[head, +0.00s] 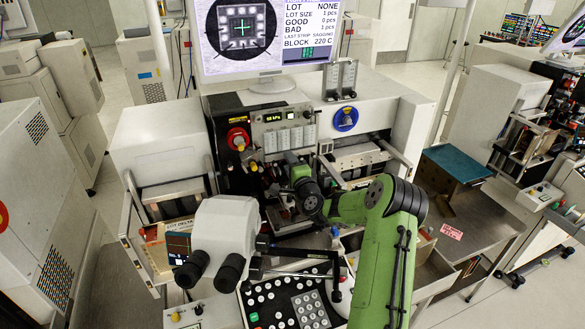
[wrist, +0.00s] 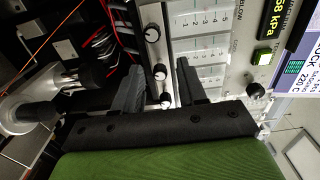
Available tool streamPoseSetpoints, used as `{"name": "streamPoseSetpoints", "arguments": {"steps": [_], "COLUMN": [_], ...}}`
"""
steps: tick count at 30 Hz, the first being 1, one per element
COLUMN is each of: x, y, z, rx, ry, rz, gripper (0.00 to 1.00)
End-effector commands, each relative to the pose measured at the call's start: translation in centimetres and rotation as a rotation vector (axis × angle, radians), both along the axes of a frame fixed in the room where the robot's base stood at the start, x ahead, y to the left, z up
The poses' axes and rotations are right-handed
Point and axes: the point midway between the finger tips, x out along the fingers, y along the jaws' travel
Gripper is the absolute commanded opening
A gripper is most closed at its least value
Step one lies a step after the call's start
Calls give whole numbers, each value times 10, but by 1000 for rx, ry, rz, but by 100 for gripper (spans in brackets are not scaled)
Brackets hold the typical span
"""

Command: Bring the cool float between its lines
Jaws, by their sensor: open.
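Lettering is partly readable, but I cannot tell which strip is the cool one. No float or its lines can be made out. The panel also shows in the head view (head: 283,139). My gripper (wrist: 156,70) is open and empty. In the head view, the fingertips are hidden.
Red and black wires (wrist: 108,42) hang beside the knobs. The microscope (head: 223,240) and keypad (head: 290,304) stand in front of the machine. A monitor (head: 265,38) stands above.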

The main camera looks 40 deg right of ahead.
Motion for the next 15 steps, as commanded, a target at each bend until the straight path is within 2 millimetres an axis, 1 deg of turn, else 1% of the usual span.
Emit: {"name": "streamPoseSetpoints", "arguments": {"steps": [2, 5, 15], "x": [-7, -26, -117], "y": [1, 5, 28], "z": [-1, -4, -8], "rx": [-1, 0, 0], "ry": [1, 3, 2], "rz": [1, -2, -6], "gripper": [41, 41, 41]}}
